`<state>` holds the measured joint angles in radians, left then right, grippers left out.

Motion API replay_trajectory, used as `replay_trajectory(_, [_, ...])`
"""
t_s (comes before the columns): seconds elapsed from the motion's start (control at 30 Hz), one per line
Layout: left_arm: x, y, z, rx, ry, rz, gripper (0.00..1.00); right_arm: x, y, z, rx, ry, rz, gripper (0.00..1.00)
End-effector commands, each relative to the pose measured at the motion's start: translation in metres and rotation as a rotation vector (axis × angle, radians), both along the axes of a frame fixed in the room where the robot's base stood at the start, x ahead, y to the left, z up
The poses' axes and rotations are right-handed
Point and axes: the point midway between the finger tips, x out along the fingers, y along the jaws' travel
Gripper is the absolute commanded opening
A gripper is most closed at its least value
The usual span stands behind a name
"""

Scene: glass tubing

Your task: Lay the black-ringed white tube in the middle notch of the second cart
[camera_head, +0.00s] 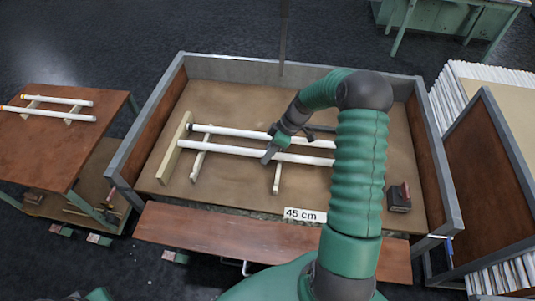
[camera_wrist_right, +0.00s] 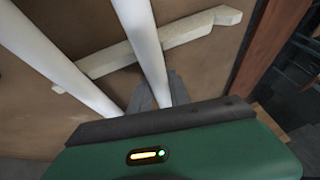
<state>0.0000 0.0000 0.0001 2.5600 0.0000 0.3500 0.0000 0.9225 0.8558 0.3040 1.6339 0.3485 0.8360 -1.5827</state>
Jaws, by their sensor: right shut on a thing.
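Two white tubes lie side by side across notched wooden supports in a walled cart (camera_head: 230,185). The far tube (camera_head: 240,132) and the near tube (camera_head: 225,150) both run behind my right arm at their right parts. A notched support (camera_wrist_right: 165,42) crosses beneath both. My left gripper is not in view.
A pale plank (camera_head: 174,148) stands by the tubes' left ends. A "45 cm" label (camera_head: 305,215) is at the cart's front edge, and a dark block (camera_head: 399,197) lies at right. A side table (camera_head: 60,145) holds more white tubes. Upright walls bound the cart's back and sides.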

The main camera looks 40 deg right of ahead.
Motion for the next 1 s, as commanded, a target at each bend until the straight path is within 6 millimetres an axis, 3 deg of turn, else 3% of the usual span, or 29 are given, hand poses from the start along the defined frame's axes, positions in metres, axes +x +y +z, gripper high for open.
replay_trajectory(0.23, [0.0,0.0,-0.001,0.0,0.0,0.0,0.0,0.0,0.002,0.0,-0.003,-0.002,0.001,0.0])
replay_trajectory(0.27, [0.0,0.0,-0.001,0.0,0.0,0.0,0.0,0.0,0.002,0.0,-0.003,-0.002,0.001,0.24])
replay_trajectory(0.43, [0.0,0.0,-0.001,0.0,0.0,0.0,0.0,0.0,0.0,0.0,-0.002,-0.001,0.0,0.45])
replay_trajectory(0.77, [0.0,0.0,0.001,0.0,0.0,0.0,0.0,0.0,-0.001,0.004,-0.003,-0.002,0.0,0.45])
replay_trajectory(0.87, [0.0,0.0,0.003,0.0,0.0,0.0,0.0,-0.003,-0.008,0.017,-0.003,-0.004,-0.001,0.45])
replay_trajectory(1.0, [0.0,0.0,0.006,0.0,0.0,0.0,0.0,-0.01,-0.023,0.049,-0.006,-0.004,-0.003,0.45])
